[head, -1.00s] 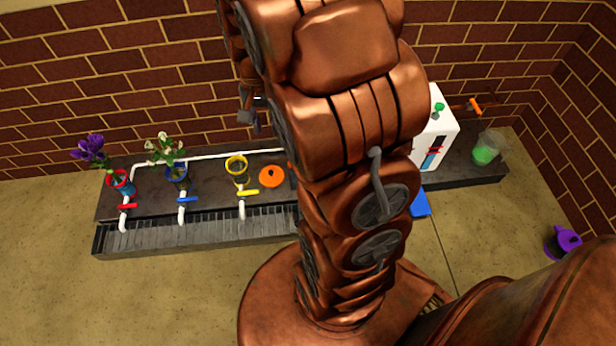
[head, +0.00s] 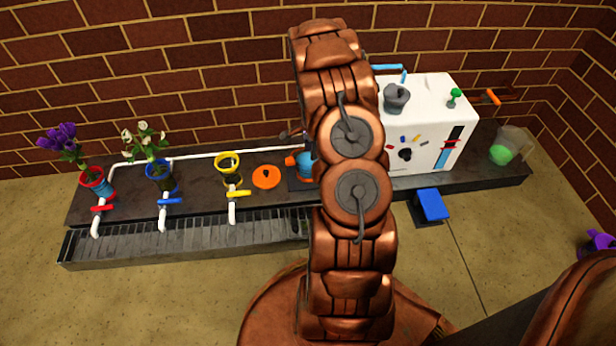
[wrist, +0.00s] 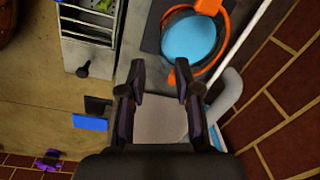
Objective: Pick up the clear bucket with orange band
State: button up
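The bucket with the orange band (wrist: 224,48) shows in the wrist view at the top, seen from above with blue contents. In the head view the blue bucket with orange (head: 304,168) stands on the dark counter, mostly hidden behind my arm. My gripper (wrist: 160,76) is open and empty in the wrist view. My gripper is not discernible in the head view.
A white machine (head: 430,110) stands right of the bucket, with a blue pedal (head: 432,204) below. A clear pitcher with green contents (head: 510,146) is at the far right. An orange lid-like disc (head: 266,177) lies left of the bucket. A brick wall (head: 230,60) is behind the counter.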

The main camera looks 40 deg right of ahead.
jog(key=shift+m, duration=0.5)
jog(key=shift+w+d+f+b, duration=0.1)
jog(key=shift+d+f+b, duration=0.45)
jog(key=shift+f, duration=1.5)
jog(key=shift+w+d+f+b, duration=0.1)
jog(key=shift+f+b, duration=0.9)
jog(key=shift+f, duration=1.1)
jog(key=shift+d+f+b, duration=0.25)
jog(key=shift+f+b, duration=0.5)
jog(key=shift+f, duration=1.3)
grip_shut()
jog(key=shift+r, duration=0.1)
